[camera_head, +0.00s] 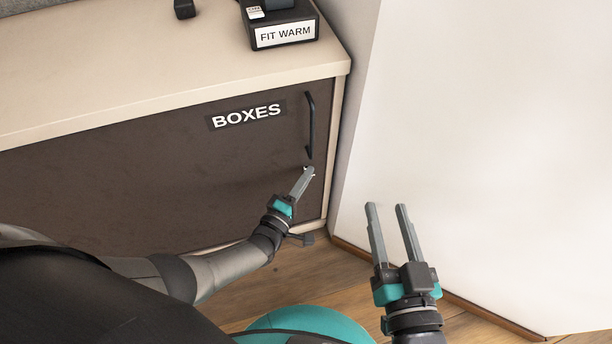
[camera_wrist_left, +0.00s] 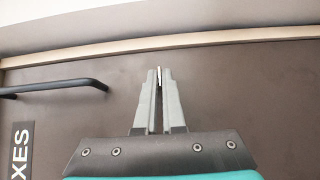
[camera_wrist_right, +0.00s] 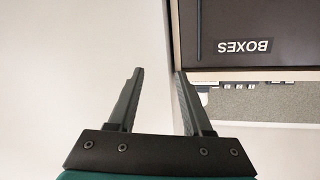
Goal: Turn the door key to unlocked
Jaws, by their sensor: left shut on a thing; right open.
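The brown cabinet door (camera_head: 170,180) carries a BOXES label and a dark bar handle (camera_head: 311,125). My left gripper (camera_head: 307,172) is in front of the door just below the handle's lower end. In the left wrist view its fingers (camera_wrist_left: 159,72) are nearly together on a thin, pale key (camera_wrist_left: 159,71), of which only a sliver shows between the tips. The lock behind it is hidden, and I cannot tell which way the key is turned. My right gripper (camera_head: 387,206) is open and empty, in front of the white wall, right of the cabinet.
The pale cabinet top (camera_head: 130,85) holds a black box labelled FIT WARM (camera_head: 284,30) and a small dark object (camera_head: 184,9). A white wall (camera_head: 480,130) stands close on the right. Bare wooden floor (camera_head: 300,290) lies below.

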